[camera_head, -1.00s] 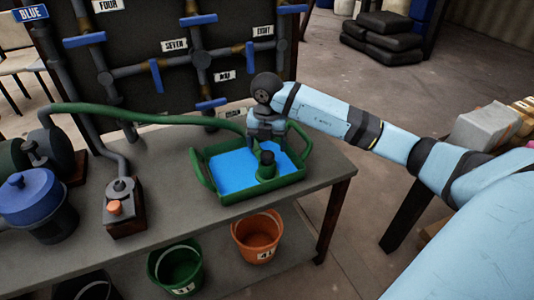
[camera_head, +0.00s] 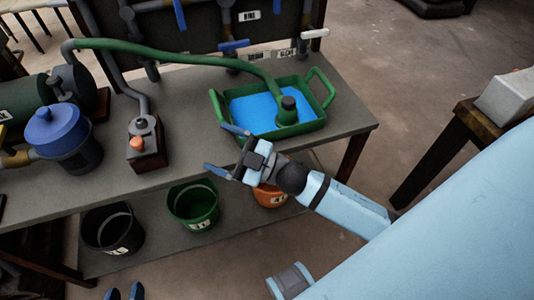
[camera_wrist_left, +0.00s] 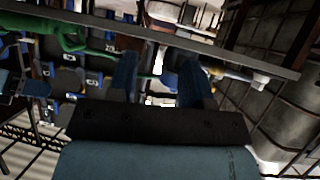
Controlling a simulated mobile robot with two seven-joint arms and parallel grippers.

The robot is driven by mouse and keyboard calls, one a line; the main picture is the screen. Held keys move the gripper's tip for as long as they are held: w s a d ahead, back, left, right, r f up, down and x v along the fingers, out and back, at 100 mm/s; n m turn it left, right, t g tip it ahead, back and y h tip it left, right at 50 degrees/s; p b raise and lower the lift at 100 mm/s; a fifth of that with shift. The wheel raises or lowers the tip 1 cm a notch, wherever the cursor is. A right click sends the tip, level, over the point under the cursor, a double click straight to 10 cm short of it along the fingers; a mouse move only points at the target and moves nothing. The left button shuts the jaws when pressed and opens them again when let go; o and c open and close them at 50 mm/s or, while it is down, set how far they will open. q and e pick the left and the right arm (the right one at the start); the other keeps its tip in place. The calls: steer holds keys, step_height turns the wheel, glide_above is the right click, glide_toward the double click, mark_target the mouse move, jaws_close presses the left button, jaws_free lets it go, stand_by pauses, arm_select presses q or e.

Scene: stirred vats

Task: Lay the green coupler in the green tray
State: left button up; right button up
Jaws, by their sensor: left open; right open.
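The green coupler (camera_head: 287,113), a stubby dark green cylinder with a darker top, stands roughly upright inside the green tray (camera_head: 240,96) towards its right front. The green hose (camera_head: 185,48) runs down to it; the exact join is hard to make out. The tray has a bright blue floor and raised end handles. My right gripper (camera_head: 222,150) is open and empty, in front of the tray's near left edge and apart from the coupler. My left gripper (camera_head: 123,292) shows only its fingertips at the bottom edge; the left wrist view shows its fingers (camera_wrist_left: 160,80) apart with nothing between them.
A grey bench (camera_head: 190,115) carries the tray, a block with an orange knob (camera_head: 137,142) and a blue-lidded pot (camera_head: 57,130). Black (camera_head: 112,228), green (camera_head: 193,205) and orange (camera_head: 270,194) buckets stand on the shelf below. A valve panel (camera_head: 200,25) rises behind.

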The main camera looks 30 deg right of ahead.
steer(key=s+d+f+m+g+h, duration=0.3)
steer(key=s+f+m+h, duration=0.8)
steer(key=f, duration=0.5)
steer(key=shift+s+d+m+g, duration=0.2)
steer(key=shift+m+g, duration=0.4)
steer(key=shift+m, duration=0.1)
arm_select(q)
steer(key=shift+a, duration=0.1)
step_height(320, 180, up, 17)
steer(key=s+a+p, duration=0.1)
steer(key=a+p, duration=0.1)
steer(key=p, duration=2.5)
steer(key=shift+s+g+y, duration=0.3)
steer(key=shift+g+y, duration=0.1)
arm_select(e)
step_height(320, 180, up, 17)
steer(key=s+d+h, duration=0.1)
steer(key=d, duration=0.1)
steer(key=shift+s+g, duration=0.3)
